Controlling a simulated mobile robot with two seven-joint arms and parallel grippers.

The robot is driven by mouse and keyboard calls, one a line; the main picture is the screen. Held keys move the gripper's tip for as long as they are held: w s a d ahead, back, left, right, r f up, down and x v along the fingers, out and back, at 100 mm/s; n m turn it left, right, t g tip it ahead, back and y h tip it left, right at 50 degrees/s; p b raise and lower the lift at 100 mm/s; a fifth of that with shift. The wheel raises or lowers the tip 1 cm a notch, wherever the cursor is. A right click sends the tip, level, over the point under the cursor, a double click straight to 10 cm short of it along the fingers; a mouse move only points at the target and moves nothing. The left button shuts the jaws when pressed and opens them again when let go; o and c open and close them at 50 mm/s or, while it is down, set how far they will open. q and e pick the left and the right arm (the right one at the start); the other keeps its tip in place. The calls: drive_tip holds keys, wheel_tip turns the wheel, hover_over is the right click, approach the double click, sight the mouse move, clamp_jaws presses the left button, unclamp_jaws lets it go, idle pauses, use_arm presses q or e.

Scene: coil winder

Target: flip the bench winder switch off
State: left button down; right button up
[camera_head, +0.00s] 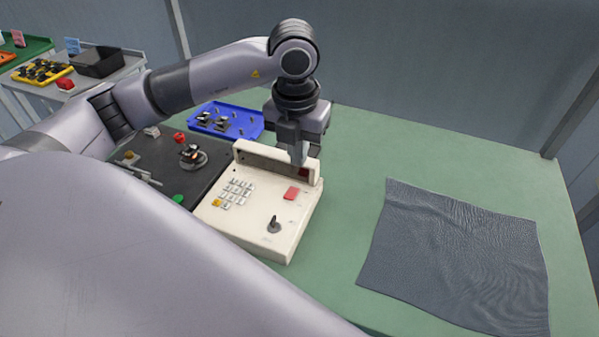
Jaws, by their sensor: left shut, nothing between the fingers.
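The cream winder control box (250,244) stands on the green bench, with a keypad (233,193), a red button (291,193) and a dark switch lever (273,225) on its top. I cannot tell the lever's position. My left gripper (300,162) points down over the raised back panel of the box, behind the red button and away from the lever. It is shut and empty, and covers part of the panel. My right gripper is out of view.
A dark winder base (160,166) with small fittings is left of the box. A blue tray (240,127) with parts lies behind. A grey cloth (455,260) lies on the green bench (345,190) at right. A side table (65,95) holds a yellow tray and black box.

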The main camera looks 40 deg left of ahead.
use_arm(q)
wheel_tip(320, 180, up, 6)
drive_tip(key=w, duration=0.1)
drive_tip(key=shift+a, duration=0.25)
idle(0.4)
